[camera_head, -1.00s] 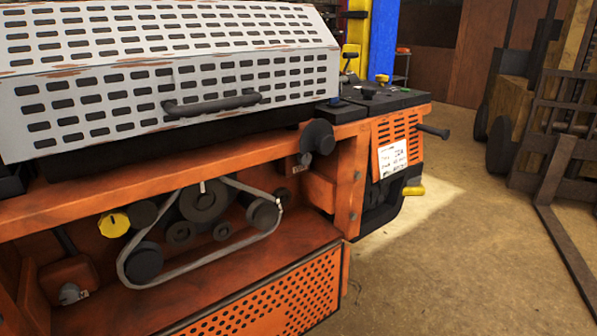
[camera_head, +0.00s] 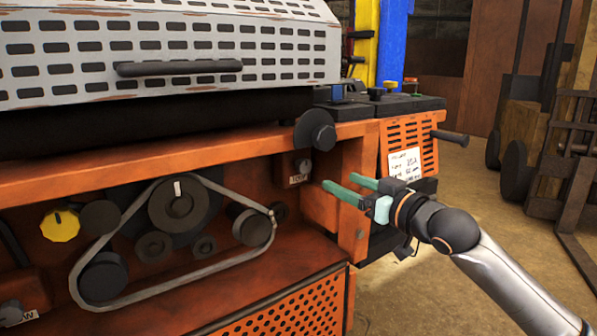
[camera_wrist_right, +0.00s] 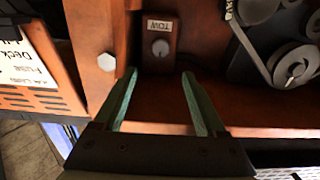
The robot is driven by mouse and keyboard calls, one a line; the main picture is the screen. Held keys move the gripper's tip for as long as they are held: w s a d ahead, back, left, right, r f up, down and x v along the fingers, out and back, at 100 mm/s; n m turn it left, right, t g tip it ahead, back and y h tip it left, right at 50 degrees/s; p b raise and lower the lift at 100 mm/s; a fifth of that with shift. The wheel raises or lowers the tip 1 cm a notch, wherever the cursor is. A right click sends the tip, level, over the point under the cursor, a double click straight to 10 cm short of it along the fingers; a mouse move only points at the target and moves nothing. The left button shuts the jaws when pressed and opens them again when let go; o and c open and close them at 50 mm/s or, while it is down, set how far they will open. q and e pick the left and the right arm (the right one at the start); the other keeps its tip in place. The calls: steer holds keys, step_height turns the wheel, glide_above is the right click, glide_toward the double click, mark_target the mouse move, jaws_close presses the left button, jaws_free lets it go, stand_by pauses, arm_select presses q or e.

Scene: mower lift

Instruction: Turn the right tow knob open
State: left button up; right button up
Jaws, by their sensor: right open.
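The right tow knob (camera_head: 304,166) is a small grey round knob on the orange mower frame, above a white label that is partly readable in the head view. In the right wrist view the knob (camera_wrist_right: 160,48) sits beside its TOW label, lined up between my fingertips and beyond them. My right gripper (camera_head: 338,182) has two green fingers, open and empty. It reaches in from the right, just right of the knob and apart from it. The right wrist view shows the same open fingers (camera_wrist_right: 159,75). My left gripper is not in view.
An orange frame post (camera_head: 354,200) stands close by the right fingers. A black round cap (camera_head: 315,130) juts out above the knob. A belt and pulleys (camera_head: 180,204) and a yellow knob (camera_head: 60,225) lie to the left. Open floor is at the right.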

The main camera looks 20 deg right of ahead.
mark_target(306, 166)
steer(key=b+x, duration=0.1)
steer(key=x, duration=1)
steer(key=shift+w+a+b, duration=0.15)
steer(key=shift+w+b, duration=0.25)
steer(key=shift+f, duration=0.1)
steer(key=shift+c, duration=0.2)
jaws_close()
